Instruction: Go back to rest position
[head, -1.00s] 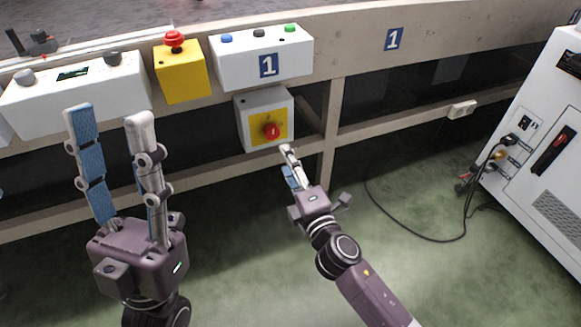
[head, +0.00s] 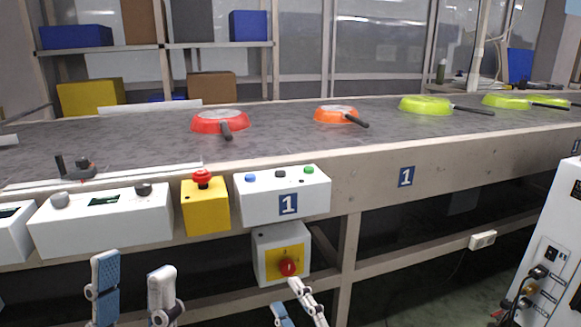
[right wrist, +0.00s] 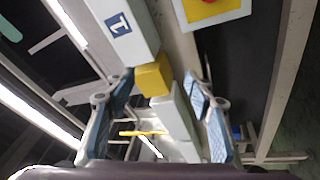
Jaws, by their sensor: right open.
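My left gripper (head: 132,280) is at the lower left of the head view, its two fingers upright and apart, with nothing between them. It is in front of the conveyor's control boxes. My right gripper (head: 294,308) is at the bottom middle of the head view, just below the red rotary switch (head: 289,267) on its yellow plate. In the right wrist view its two blue-padded fingers (right wrist: 160,112) are spread apart and hold nothing. Most of both arms is below the head view's lower edge.
The conveyor (head: 270,155) carries a red pan (head: 219,124), an orange pan (head: 336,115) and green pans (head: 426,104). A yellow box with a red emergency button (head: 203,178) and a white button box (head: 283,195) stand on its front. A white cabinet (head: 562,240) is at the right.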

